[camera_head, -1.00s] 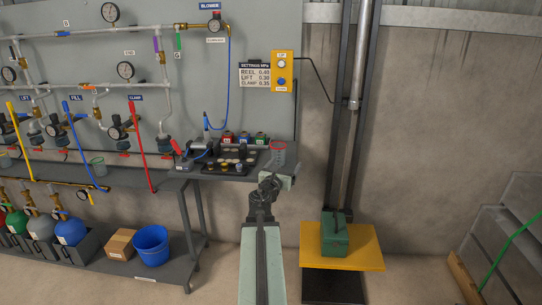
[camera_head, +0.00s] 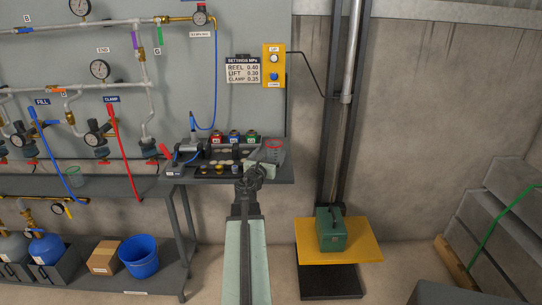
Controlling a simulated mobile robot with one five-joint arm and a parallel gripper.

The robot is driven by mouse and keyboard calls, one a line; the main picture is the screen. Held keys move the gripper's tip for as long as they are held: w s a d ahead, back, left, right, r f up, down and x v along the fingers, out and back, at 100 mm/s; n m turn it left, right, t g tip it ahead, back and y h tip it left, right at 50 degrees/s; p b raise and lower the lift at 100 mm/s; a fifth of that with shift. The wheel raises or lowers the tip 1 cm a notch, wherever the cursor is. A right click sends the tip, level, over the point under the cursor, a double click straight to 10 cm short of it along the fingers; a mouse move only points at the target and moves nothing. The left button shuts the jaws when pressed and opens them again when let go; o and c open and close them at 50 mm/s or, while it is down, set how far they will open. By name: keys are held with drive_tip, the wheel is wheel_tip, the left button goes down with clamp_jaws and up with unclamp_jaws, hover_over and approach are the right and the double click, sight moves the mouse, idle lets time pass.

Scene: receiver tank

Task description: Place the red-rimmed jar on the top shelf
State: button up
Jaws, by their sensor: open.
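The red-rimmed jar (camera_head: 274,147) is clear and stands upright at the right end of the dark upper bench shelf (camera_head: 284,180). My gripper (camera_head: 250,178) is open, in front of that shelf's edge and a little left of and below the jar in the picture. The jaws are small and dark, and the gap between them is hard to see. A pale part of my arm end overlaps the view just below the jar. I see no contact between gripper and jar.
A black tray (camera_head: 207,167) with round pieces lies left of the jar, with red, blue and green tins behind it. A green box (camera_head: 331,230) rests on the yellow platform (camera_head: 365,250) at right. A blue bucket (camera_head: 138,257) and cardboard box (camera_head: 103,258) occupy the lower shelf.

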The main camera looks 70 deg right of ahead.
drive_tip(key=d, duration=0.5)
drive_tip(key=shift+d+r+p, duration=0.15)
drive_tip(key=shift+r+p, duration=0.25)
drive_tip(key=c, duration=1.6)
